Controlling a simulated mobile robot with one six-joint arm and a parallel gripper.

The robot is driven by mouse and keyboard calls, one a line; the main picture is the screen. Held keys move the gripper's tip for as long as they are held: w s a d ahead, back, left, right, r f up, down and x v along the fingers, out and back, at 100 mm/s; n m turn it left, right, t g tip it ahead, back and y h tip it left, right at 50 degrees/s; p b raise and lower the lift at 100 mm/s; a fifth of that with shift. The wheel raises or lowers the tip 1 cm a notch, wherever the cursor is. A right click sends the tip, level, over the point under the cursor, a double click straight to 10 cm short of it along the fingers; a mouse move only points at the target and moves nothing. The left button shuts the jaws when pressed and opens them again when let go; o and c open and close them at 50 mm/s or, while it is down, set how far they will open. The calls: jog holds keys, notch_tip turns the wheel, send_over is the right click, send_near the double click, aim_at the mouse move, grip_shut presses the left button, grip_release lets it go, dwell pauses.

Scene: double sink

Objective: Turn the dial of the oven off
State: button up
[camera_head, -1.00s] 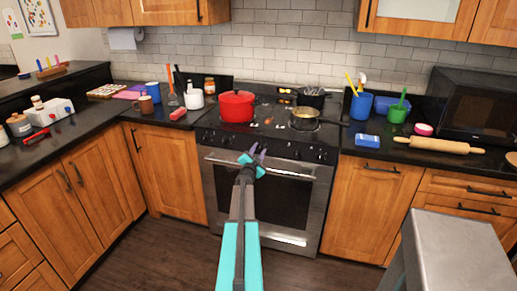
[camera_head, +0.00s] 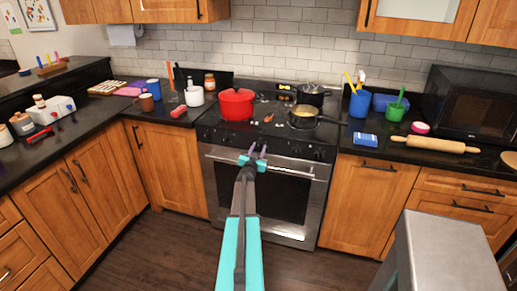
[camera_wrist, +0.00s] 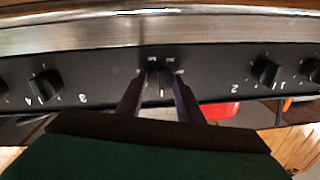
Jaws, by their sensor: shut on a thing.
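The oven (camera_head: 262,190) is a stainless steel range with a black control panel below the cooktop. My gripper (camera_head: 257,151) is at the middle of this panel, just above the door handle. In the wrist view, a black dial (camera_wrist: 160,82) with small white marks around it sits between my two fingertips (camera_wrist: 159,78). The fingers stand on either side of the dial and are shut on it. The dial's pointer line looks about upright in the wrist view. In the head view the dial is hidden behind my gripper.
Neighbouring dials sit on the panel to the left (camera_wrist: 45,86) and right (camera_wrist: 264,72). The oven door handle (camera_head: 290,169) runs just below. A red pot (camera_head: 237,104) and a pan (camera_head: 303,117) stand on the cooktop. A grey surface (camera_head: 450,252) is at the front right.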

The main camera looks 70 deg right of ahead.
jog(key=o, duration=1.1)
jog(key=shift+c, duration=0.2)
jog(key=shift+a, duration=0.15)
jog(key=s+a+b, duration=0.1)
jog(key=a+b, duration=0.2)
jog(key=a, duration=1)
jog(key=shift+s+a+f, duration=0.2)
jog(key=shift+s, duration=0.1)
